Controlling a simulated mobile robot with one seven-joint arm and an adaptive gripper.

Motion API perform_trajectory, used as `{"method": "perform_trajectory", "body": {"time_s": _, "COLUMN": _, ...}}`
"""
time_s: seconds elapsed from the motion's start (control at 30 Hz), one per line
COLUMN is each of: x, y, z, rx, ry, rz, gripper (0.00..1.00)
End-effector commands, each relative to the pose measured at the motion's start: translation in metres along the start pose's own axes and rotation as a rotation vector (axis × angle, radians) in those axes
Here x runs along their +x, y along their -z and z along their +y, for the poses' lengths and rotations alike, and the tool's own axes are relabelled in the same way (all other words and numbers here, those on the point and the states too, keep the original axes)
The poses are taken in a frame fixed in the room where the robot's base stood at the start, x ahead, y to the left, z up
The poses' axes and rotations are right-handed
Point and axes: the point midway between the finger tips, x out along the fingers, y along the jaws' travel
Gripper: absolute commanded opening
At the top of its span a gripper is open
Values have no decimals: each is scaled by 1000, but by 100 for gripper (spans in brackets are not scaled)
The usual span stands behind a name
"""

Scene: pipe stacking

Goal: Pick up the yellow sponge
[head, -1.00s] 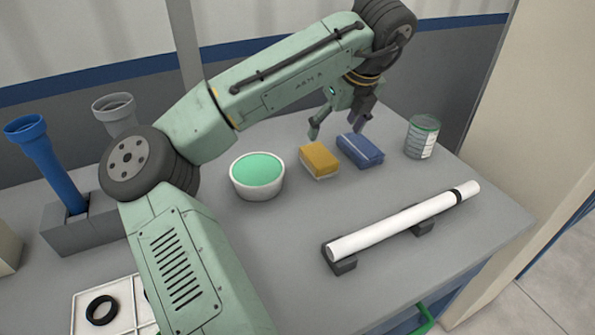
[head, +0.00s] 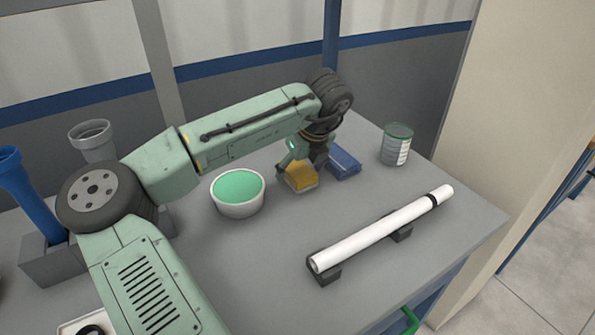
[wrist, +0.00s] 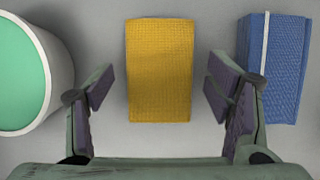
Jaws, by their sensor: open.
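The yellow sponge (head: 301,178) lies on the grey table between a white bowl and a blue sponge. In the wrist view the yellow sponge (wrist: 160,70) is upright in the picture, centred between the fingers. My gripper (head: 302,170) is low over the sponge, pointing down, and partly hides it in the head view. In the wrist view my gripper (wrist: 160,92) is open, with a finger on each side of the sponge and a visible gap on both sides. It holds nothing.
The blue sponge (head: 344,164) lies close to the right finger. The white bowl with green contents (head: 238,192) stands to the left. A can (head: 396,145) is at the back right. A white pipe (head: 385,232) rests on dark supports in front. A blue pipe (head: 28,195) stands at left.

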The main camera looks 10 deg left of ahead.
Motion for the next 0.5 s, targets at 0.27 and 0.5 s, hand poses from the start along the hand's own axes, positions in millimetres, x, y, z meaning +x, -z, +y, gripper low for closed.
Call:
{"method": "perform_trajectory", "body": {"time_s": 0.27, "x": 4, "y": 0, "z": 0, "rx": -1, "ry": 0, "rz": -1, "gripper": 73}}
{"method": "perform_trajectory", "body": {"time_s": 0.5, "x": 3, "y": 0, "z": 0, "rx": -1, "ry": 0, "rz": -1, "gripper": 57}}
